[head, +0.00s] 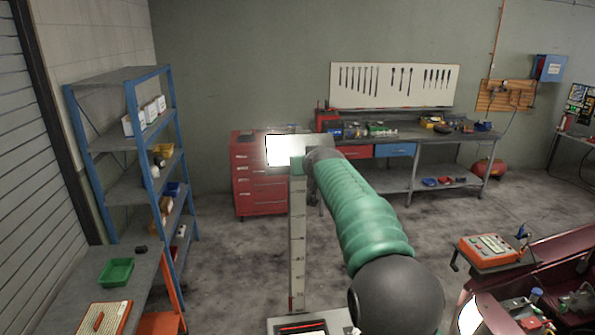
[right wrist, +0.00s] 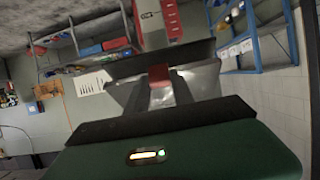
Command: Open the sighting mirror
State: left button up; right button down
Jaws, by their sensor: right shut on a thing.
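The sighting mirror (head: 285,150) is a bright, glaring panel at the top of an upright pale post (head: 298,245) in the head view. A small green block (head: 297,166) sits at the post's top. My right arm reaches up to it, and my right gripper (head: 314,162) is at the panel's right edge, mostly hidden by my wrist. In the right wrist view my right gripper (right wrist: 160,85) is shut on a silvery, reflective piece of the mirror (right wrist: 198,80), with a small red patch in the middle. How far the mirror is turned I cannot tell. My left gripper is not in view.
A blue shelf rack (head: 135,150) and a bench with a green tray (head: 116,272) stand left. A red tool cabinet (head: 258,190) and a workbench (head: 415,135) stand at the back wall. An orange unit (head: 488,250) is at right. The floor between is clear.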

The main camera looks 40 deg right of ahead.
aim_at(303, 151)
jog(key=shift+r+p, duration=0.4)
jog(key=shift+r, duration=1.6)
jog(key=c, duration=1.5)
grip_release()
jog(key=o, duration=0.4)
jog(key=shift+w+d+f, duration=0.1)
jog(key=shift+w+f, duration=0.2)
jog(key=shift+f, duration=0.1)
jog(key=shift+s, duration=0.1)
